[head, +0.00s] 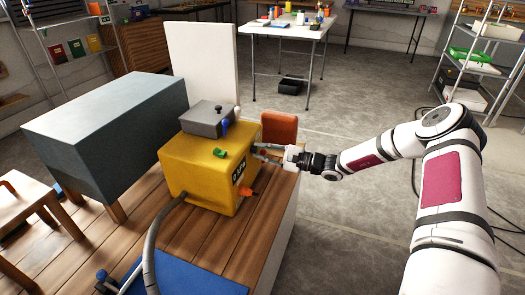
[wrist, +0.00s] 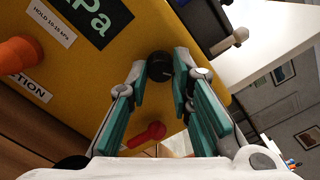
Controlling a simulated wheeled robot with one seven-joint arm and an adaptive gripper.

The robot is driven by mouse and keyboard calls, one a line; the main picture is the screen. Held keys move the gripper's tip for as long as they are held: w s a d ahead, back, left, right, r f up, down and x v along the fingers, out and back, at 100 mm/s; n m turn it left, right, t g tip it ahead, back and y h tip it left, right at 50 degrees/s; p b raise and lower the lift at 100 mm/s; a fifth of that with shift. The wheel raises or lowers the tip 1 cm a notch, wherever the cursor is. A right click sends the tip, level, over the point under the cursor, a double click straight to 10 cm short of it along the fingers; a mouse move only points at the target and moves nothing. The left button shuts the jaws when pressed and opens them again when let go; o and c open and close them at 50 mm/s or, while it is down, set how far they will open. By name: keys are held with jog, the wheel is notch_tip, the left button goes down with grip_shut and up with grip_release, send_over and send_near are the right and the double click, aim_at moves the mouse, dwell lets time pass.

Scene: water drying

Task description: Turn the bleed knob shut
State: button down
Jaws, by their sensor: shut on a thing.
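A yellow machine box (head: 190,165) stands on a wooden-topped bench. In the wrist view, a small round black knob (wrist: 160,67) sits on its yellow face (wrist: 150,30); I take it to be the bleed knob, though no label for it is readable. My gripper (wrist: 160,75) is shut on it, one teal-padded finger on each side of the knob. In the head view my gripper (head: 290,155) is at the right side of the box, and the knob cannot be made out there.
An orange fitting (wrist: 18,55) and a red lever (wrist: 148,135) stick out near the fingers. A dark display (wrist: 95,18) is on the same face. A grey hose (head: 150,240) leaves the box front. An orange-brown block (head: 279,128) stands behind my gripper. Open floor lies right of the bench.

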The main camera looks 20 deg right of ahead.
jog(key=n+p, duration=0.1)
jog(key=n, duration=0.4)
jog(key=shift+n, duration=0.3)
jog(key=n, duration=0.5)
jog(key=shift+p, duration=0.4)
jog(key=shift+n, duration=0.3)
jog(key=shift+f, duration=0.1)
jog(key=c, duration=1.4)
grip_release()
jog(key=v, duration=1.2)
